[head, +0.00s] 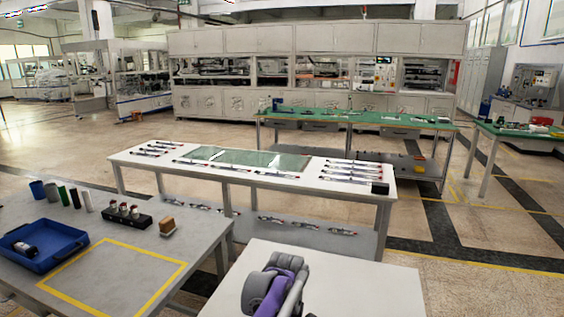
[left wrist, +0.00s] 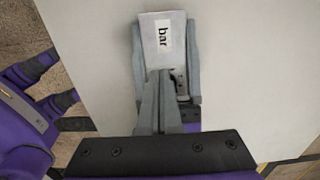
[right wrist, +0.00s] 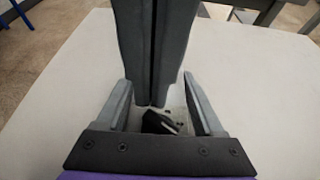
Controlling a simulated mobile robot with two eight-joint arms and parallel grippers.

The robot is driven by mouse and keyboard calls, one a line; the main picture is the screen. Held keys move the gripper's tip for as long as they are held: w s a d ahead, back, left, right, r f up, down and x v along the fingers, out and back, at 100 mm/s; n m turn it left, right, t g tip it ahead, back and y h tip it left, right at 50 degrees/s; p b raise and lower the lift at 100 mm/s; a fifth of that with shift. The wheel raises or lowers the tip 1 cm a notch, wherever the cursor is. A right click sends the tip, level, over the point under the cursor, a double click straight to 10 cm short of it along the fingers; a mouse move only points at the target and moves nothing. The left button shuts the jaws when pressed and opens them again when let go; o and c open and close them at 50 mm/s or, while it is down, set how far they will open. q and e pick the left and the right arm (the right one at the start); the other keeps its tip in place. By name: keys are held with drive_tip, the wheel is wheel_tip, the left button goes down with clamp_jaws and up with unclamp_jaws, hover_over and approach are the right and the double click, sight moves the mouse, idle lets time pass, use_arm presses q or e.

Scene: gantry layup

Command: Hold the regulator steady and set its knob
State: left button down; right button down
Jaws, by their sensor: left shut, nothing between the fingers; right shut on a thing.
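The regulator is a pale block (left wrist: 163,42) with a "bar" label, above the white tabletop in the left wrist view. My right gripper (right wrist: 157,90) is shut on it, with a grey finger on each side. A black knob (right wrist: 157,123) with a light mark shows between those fingers in the right wrist view. My left gripper (left wrist: 157,76) is shut and empty, its fingers pressed together. Its tips are close to the knob; I cannot tell whether they touch. The knob's setting is not readable. The regulator is hidden in the head view.
A white table (head: 350,280) lies below my arms, its visible top otherwise bare. A long white table (head: 230,176) stands ahead.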

use_arm(q)
drive_tip(key=shift+d, duration=0.3)
drive_tip(key=shift+w+d, duration=0.2)
drive_tip(key=shift+w, duration=0.45)
idle(0.3)
drive_tip(key=shift+a, duration=0.15)
drive_tip(key=shift+w+a, duration=0.2)
drive_tip(key=shift+a, duration=0.05)
drive_tip(key=shift+r, duration=3)
drive_tip(key=shift+s+a+f, duration=0.15)
drive_tip(key=shift+s+f, duration=0.2)
drive_tip(key=shift+f, duration=0.65)
drive_tip(key=shift+s+a+f, duration=0.1)
drive_tip(key=shift+s+f, duration=0.2)
drive_tip(key=shift+f, duration=0.75)
drive_tip(key=shift+s+a+f, duration=0.15)
drive_tip(key=shift+s+f, duration=0.2)
drive_tip(key=shift+f, duration=0.65)
